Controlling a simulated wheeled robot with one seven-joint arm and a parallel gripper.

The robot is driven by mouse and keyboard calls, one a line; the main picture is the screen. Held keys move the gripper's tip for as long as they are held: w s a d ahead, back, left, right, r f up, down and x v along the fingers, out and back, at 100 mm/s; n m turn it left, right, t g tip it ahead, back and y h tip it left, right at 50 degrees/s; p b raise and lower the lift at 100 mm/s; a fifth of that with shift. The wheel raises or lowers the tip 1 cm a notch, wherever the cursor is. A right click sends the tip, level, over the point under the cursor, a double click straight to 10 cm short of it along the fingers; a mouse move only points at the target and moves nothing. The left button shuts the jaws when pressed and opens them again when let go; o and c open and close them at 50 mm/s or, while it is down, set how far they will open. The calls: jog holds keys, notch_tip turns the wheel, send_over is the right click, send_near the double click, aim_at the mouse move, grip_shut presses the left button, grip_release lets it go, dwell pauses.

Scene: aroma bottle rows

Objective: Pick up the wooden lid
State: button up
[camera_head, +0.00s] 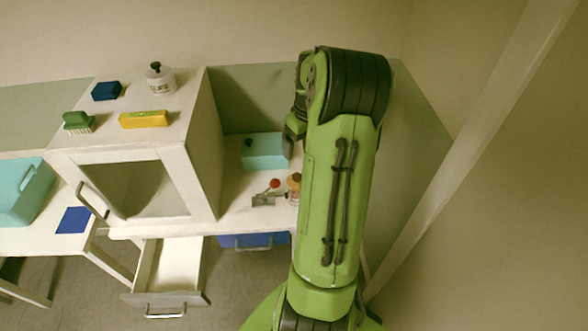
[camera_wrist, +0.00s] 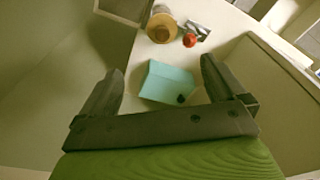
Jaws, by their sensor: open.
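The round wooden lid (camera_wrist: 162,27) sits on top of a jar near the upper edge of the wrist view. In the head view the lid (camera_head: 294,180) shows at the left edge of my arm, which partly covers the jar (camera_head: 293,196) beneath it. My gripper (camera_wrist: 158,76) is open and empty, its two dark fingers spread wide. The lid lies beyond the fingertips, apart from them. In the head view, my green arm hides most of the gripper.
A teal box (camera_wrist: 167,82) with a dark knob appears between the fingers. A red ball (camera_head: 274,184) and a grey metal piece (camera_head: 263,200) are left of the jar. The white cabinet (camera_head: 206,160) stands further left, with an open drawer (camera_head: 168,268) below.

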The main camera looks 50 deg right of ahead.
send_near(297, 175)
jog(key=shift+w+a+f, duration=0.1)
jog(key=shift+w+a, duration=0.05)
jog(key=shift+a, duration=0.2)
jog(key=f, duration=0.6)
jog(key=w+d+f, duration=0.1)
jog(key=f, duration=0.3)
jog(key=shift+b, duration=0.3)
jog(key=shift+a, duration=0.1)
jog(key=c, duration=1.1)
notch_tip(297, 175, up, 10)
jog(key=shift+r, duration=0.1)
